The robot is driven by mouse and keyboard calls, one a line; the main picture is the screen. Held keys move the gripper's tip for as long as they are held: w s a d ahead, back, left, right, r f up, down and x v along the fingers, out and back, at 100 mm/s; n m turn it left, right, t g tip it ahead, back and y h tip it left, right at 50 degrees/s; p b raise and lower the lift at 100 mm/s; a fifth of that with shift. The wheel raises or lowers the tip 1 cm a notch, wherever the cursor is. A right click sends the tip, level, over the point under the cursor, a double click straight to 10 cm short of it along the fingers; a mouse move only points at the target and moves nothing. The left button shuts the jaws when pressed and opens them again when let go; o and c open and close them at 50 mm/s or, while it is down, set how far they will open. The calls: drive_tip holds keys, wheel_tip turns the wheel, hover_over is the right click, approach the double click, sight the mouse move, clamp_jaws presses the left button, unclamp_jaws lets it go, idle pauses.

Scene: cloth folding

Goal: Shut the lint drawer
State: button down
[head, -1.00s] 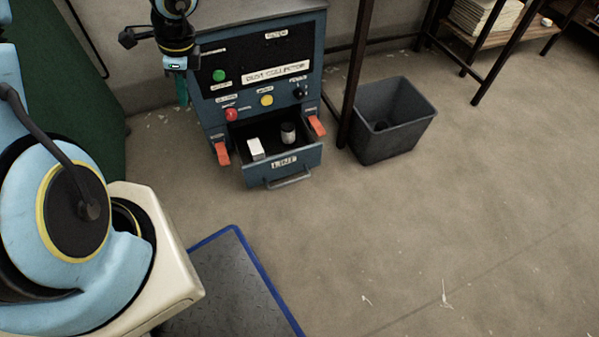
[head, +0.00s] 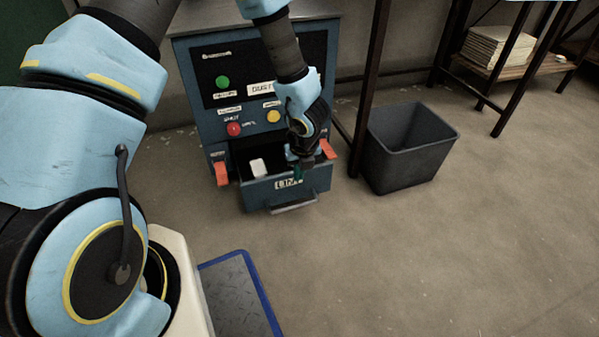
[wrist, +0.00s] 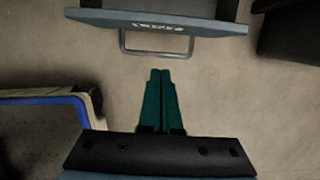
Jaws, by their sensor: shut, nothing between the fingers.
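The lint drawer (head: 262,194) stands pulled out at the base of the blue machine (head: 205,108). Its front bears a white label, and its bar handle (head: 294,206) sticks out below. In the wrist view the drawer front (wrist: 215,27) and handle (wrist: 125,45) lie across the top. My gripper (head: 297,173) is at the right part of the drawer front in the head view. In the wrist view my gripper's green fingers (wrist: 160,73) are together and empty, their tips just short of the handle with a small gap. A white block (head: 258,167) lies inside the drawer.
A grey bin (head: 408,150) stands right of the machine beside a dark shelf leg (head: 372,80). Orange latches flank the drawer, the left one (head: 221,173) clear. A blue-edged mat (head: 240,290) lies in front. The floor to the right is open.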

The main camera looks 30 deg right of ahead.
drive_tip(key=w+f+b, duration=0.1)
drive_tip(key=w+f, duration=0.4)
drive_tip(key=shift+w+d+f+b, duration=0.2)
drive_tip(key=shift+w+d+b, duration=0.05)
drive_tip(key=shift+d+b, duration=0.1)
